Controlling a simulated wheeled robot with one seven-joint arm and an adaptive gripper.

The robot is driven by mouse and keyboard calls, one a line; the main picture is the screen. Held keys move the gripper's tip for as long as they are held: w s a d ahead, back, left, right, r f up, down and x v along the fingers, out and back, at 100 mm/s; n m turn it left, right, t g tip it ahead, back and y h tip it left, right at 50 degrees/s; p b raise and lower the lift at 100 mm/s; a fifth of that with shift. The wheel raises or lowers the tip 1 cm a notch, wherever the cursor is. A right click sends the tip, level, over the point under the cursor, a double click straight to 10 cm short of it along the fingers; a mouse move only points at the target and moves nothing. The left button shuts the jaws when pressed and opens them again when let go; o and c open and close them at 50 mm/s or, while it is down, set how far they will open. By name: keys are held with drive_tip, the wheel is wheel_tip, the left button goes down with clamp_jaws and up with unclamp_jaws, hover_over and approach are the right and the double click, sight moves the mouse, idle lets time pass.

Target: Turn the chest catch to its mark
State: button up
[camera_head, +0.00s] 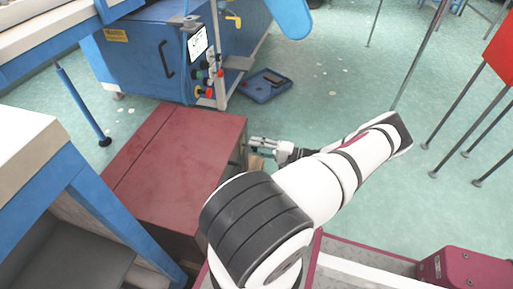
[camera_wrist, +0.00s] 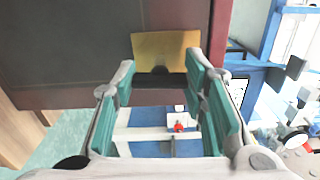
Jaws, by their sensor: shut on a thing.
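The dark red chest (camera_head: 175,155) stands on the floor left of my arm, its lid down. My gripper (camera_head: 256,147) is at the chest's right side. In the wrist view the chest's dark face (camera_wrist: 65,50) fills the upper left, with a brass plate of the catch (camera_wrist: 165,46) and a dark part below it. The two teal-padded fingers of my gripper (camera_wrist: 161,72) stand one on each side of the catch, shut on it. Where fingers and catch touch is partly hidden. I cannot make out the mark.
A blue machine cabinet (camera_head: 150,55) with coloured knobs stands behind the chest. A blue tray (camera_head: 266,86) lies on the floor beside it. A blue-framed table (camera_head: 75,170) is close on the left. Open green floor (camera_head: 330,100) lies to the right.

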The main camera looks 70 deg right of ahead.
drive_tip(key=shift+n, duration=0.5)
drive_tip(key=o, duration=1.2)
drive_tip(key=shift+s, duration=0.1)
drive_tip(key=s, duration=0.8)
drive_tip(key=s+d, duration=0.1)
drive_tip(key=s, duration=0.2)
drive_tip(key=shift+s, duration=0.4)
